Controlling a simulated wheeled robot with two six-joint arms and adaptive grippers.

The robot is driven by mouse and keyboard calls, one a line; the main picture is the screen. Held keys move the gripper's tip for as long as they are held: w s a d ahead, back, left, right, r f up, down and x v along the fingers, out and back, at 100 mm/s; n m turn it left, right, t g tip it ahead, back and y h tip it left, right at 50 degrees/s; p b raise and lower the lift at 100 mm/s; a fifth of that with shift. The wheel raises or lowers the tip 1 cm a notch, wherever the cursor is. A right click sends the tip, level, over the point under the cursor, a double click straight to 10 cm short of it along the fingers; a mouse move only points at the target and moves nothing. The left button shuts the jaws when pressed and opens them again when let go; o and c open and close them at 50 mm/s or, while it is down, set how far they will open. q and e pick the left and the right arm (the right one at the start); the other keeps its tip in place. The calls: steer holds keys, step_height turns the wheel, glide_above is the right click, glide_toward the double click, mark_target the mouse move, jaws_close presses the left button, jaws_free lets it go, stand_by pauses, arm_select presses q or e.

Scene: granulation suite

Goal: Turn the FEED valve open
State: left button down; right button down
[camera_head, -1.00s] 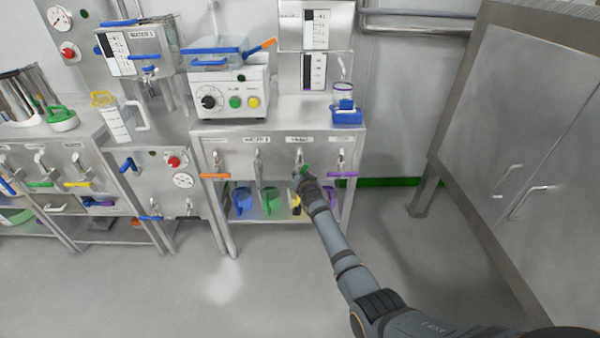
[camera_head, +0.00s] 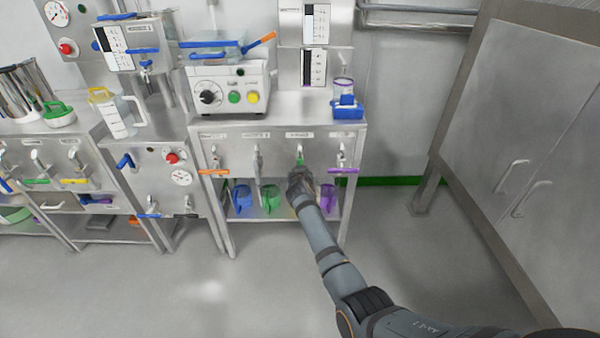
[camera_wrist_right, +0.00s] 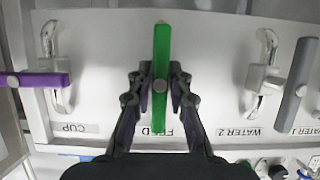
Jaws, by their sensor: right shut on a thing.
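The FEED valve has a green lever handle (camera_wrist_right: 161,75), upright in the right wrist view, with a round pivot near its middle. Its label below is partly covered by the handle. In the head view a small bit of the green handle (camera_head: 300,160) shows above my right gripper (camera_head: 300,184), on the front panel of the steel stand. My right gripper (camera_wrist_right: 160,92) is shut on the green handle, one finger on each side. My left gripper is in neither view.
A purple CUP lever (camera_wrist_right: 35,80) lies level on one side and a grey WATER 2 lever (camera_wrist_right: 296,80) stands upright on the other. An orange lever (camera_head: 213,172) is farther left. Coloured jugs (camera_head: 270,200) stand on the shelf below. A steel cabinet (camera_head: 520,150) stands at the right.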

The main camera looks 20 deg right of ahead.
mark_target(300, 158)
steer(key=c, duration=1.3)
jaws_free()
steer(key=shift+o, duration=0.2)
step_height(300, 158, up, 10)
steer(key=shift+f, duration=0.1)
